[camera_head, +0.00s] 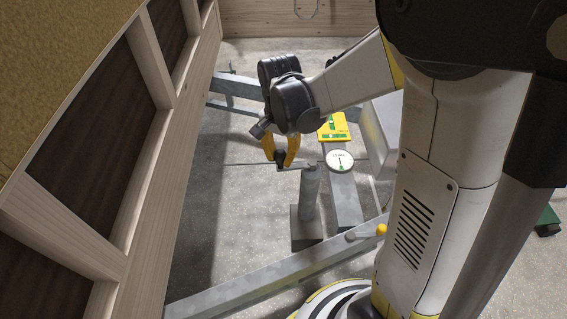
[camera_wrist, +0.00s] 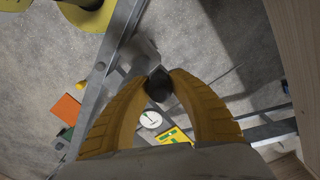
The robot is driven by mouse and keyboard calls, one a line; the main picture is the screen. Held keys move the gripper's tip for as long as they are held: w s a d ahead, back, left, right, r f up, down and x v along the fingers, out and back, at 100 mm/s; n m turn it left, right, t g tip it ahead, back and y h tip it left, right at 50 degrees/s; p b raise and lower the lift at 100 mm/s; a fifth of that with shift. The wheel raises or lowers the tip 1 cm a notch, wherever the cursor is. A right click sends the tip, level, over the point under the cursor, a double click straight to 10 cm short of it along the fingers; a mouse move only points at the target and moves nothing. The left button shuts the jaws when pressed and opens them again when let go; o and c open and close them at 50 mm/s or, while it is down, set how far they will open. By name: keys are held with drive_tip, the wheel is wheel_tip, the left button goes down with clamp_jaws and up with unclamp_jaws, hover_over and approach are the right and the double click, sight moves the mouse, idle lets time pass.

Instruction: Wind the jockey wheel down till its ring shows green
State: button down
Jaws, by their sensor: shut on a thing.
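The jockey wheel's grey post (camera_head: 309,195) stands upright beside the trailer's grey drawbar (camera_head: 343,197). A thin crank arm reaches from its top to a dark knob (camera_head: 281,157). My gripper (camera_head: 281,160) has its two yellow fingers closed around this knob from above. In the wrist view the dark knob (camera_wrist: 158,86) sits between the fingertips of my gripper (camera_wrist: 159,78). I cannot make out a coloured ring on the post.
A yellow plate (camera_head: 334,127) with green markings lies behind the dial. A yellow-knobbed lever (camera_head: 381,230) sticks up near the front beam (camera_head: 270,284). The wooden hut wall (camera_head: 165,190) borders the left. An orange block (camera_wrist: 65,109) lies on the floor. Speckled floor is open left of the post.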

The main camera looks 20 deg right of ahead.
drive_tip(key=w+m, duration=0.2)
drive_tip(key=m, duration=0.1)
drive_tip(key=shift+w+d, duration=0.1)
drive_tip(key=shift+d, duration=0.3)
drive_tip(key=w+d+m, duration=0.4)
drive_tip(key=m, duration=0.2)
drive_tip(key=shift+d+m, duration=0.25)
drive_tip(key=shift+m, duration=0.15)
drive_tip(key=shift+w+d, duration=0.1)
drive_tip(key=shift+w, duration=0.05)
drive_tip(key=c, duration=1.1)
unclamp_jaws()
drive_tip(key=shift+c, duration=0.2)
